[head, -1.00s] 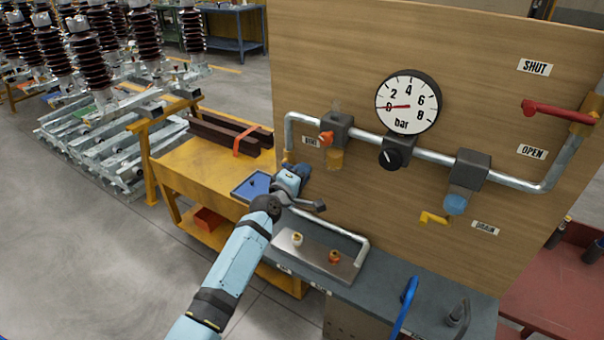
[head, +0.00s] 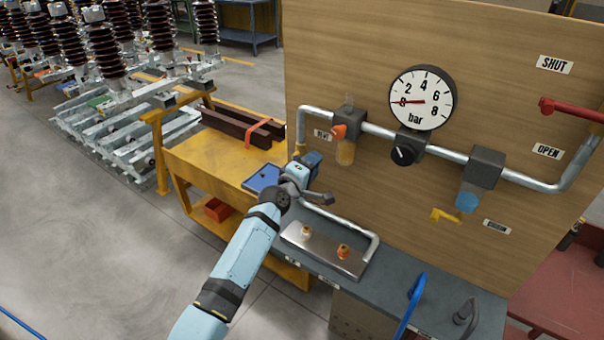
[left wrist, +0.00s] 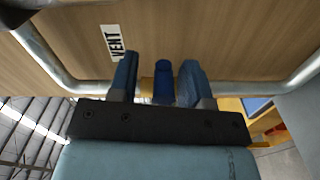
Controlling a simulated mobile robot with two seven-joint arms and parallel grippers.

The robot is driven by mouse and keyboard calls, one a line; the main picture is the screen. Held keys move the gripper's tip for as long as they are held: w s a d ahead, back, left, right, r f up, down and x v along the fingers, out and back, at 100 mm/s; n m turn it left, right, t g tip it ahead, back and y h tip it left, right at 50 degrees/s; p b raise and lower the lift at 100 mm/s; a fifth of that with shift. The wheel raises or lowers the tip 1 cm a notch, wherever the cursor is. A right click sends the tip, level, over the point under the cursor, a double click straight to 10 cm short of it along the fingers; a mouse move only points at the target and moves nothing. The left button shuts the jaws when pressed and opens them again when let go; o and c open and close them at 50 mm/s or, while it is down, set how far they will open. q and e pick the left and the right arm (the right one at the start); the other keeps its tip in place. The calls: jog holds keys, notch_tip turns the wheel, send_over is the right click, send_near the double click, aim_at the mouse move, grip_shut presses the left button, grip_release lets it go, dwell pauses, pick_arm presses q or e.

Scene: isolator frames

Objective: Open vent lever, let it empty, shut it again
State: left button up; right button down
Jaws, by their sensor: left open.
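The VENT label (head: 323,134) is on the wooden panel left of the regulator; it also shows in the left wrist view (left wrist: 115,42). A blue lever grip (left wrist: 163,82) with brass behind it stands near the pipe below this label. My left gripper (head: 313,161) is at the panel's left edge, hiding most of the lever in the head view. In the left wrist view its open blue fingers (left wrist: 160,80) stand on either side of the grip, with apparent gaps. The gauge (head: 422,98) has its red needle near 0. My right gripper is not in view.
A red lever (head: 572,109) points left at the right pipe, nearer SHUT than OPEN. A yellow drain lever (head: 445,215) sits below the blue-bowled filter. A metal tray (head: 325,250) lies on the bench under my arm. A yellow cart (head: 215,160) stands left of the panel.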

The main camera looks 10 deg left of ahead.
pick_arm(q)
jog(key=b+v, duration=0.1)
jog(key=v, duration=1.2)
jog(key=shift+r, duration=0.15)
jog(key=shift+s, duration=0.15)
jog(key=s+f+m+g+y, duration=0.1)
jog(key=s+f+m+g, duration=0.2)
jog(key=s+f+m, duration=0.4)
jog(key=s+f+m+g+y+p, duration=0.1)
jog(key=s+f+m+g+y, duration=0.1)
jog(key=s+f+m, duration=0.6)
jog(key=s+f, duration=0.3)
jog(key=s, duration=0.5)
jog(key=s+f+g, duration=0.1)
jog(key=s+f, duration=0.3)
jog(key=s, duration=0.4)
jog(key=shift+a, duration=0.3)
jog(key=shift+f, duration=0.1)
